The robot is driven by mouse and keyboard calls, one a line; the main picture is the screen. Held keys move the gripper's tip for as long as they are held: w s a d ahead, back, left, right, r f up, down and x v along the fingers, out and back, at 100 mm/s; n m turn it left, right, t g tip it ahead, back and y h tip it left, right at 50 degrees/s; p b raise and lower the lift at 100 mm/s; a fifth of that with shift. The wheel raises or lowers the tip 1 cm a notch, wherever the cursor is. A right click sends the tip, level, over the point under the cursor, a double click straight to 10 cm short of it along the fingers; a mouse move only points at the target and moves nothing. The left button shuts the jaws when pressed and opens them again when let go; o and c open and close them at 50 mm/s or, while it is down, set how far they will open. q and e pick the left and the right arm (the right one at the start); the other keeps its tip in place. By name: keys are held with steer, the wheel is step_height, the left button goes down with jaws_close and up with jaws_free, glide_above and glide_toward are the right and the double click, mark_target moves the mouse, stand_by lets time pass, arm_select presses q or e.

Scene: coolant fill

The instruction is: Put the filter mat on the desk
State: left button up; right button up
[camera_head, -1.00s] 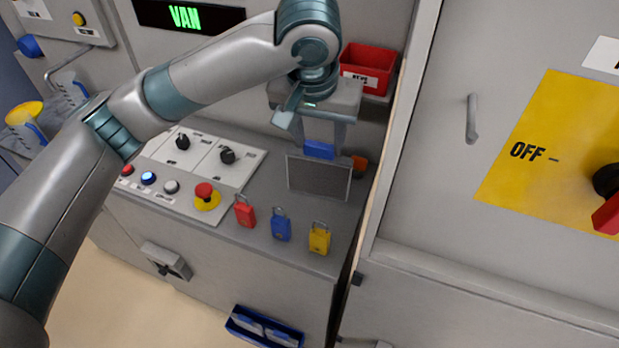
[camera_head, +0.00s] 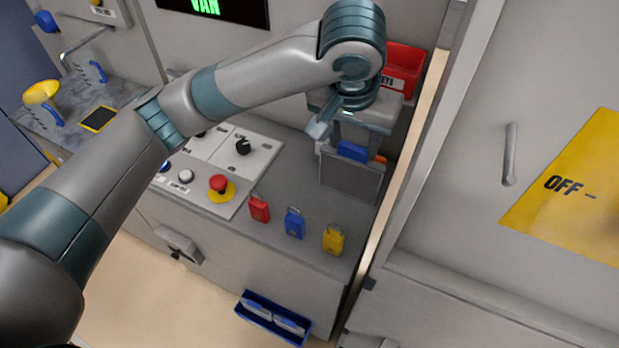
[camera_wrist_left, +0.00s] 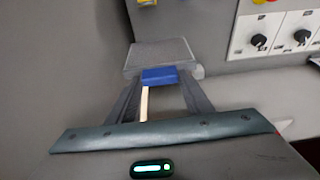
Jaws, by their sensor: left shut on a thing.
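The filter mat (camera_head: 350,183) is a flat grey mesh panel with a thin frame and a blue grip tab (camera_head: 352,151) on its top edge. My left gripper (camera_head: 353,146) points down and is shut on the blue tab. The mat hangs upright at the back right of the grey control desk (camera_head: 290,178); I cannot tell whether its lower edge touches the top. In the left wrist view the mat (camera_wrist_left: 160,53) and blue tab (camera_wrist_left: 159,76) show between the fingers. My right gripper is not in view.
Red, blue and yellow padlocks (camera_head: 333,240) stand along the desk's front. A red stop button (camera_head: 220,184) and knobs are to the left. A red bin (camera_head: 404,68) is behind my wrist, and an orange item is partly hidden behind the mat. A cabinet wall (camera_head: 450,190) bounds the right.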

arm_select(q)
steer(key=w+a+f+p, duration=0.2)
steer(key=a+f, duration=0.4)
steer(key=a, duration=0.5)
steer(key=shift+w+f, duration=0.3)
steer(key=shift+d, duration=0.1)
step_height(320, 180, down, 4)
steer(key=shift+p, duration=0.8)
steer(key=o, duration=1.4)
steer(key=shift+f, duration=0.1)
steer(key=shift+c, duration=0.2)
